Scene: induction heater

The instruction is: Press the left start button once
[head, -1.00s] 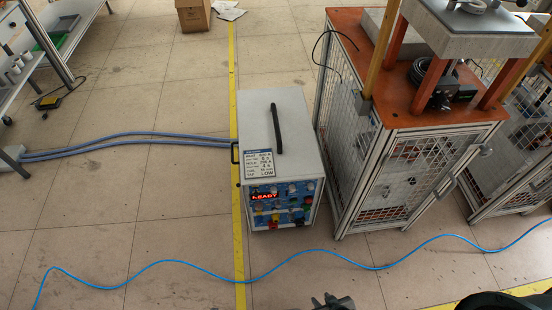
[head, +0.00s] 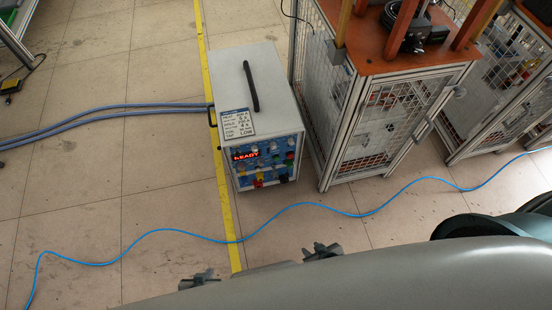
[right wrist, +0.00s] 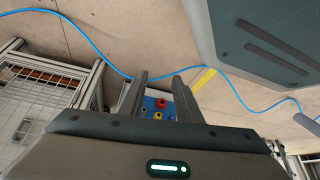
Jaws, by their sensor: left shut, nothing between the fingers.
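The induction heater is a grey-white box (head: 232,82) with a black handle, standing on the floor in the head view. Its blue front panel (head: 246,168) has a red lit display reading READY (head: 246,155) and several small coloured knobs and buttons. I cannot tell which is the left start button. The panel partly shows between the right fingers in the right wrist view (right wrist: 150,103). My left gripper (head: 198,279) is shut and empty, in front of the heater and apart from it. My right gripper (head: 322,251) is open and empty (right wrist: 160,75), right of the left one.
A blue cable (head: 130,243) winds across the floor between my grippers and the heater. Grey-blue hoses (head: 120,110) run left from the heater. A caged frame with an orange top (head: 385,58) stands close on the right.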

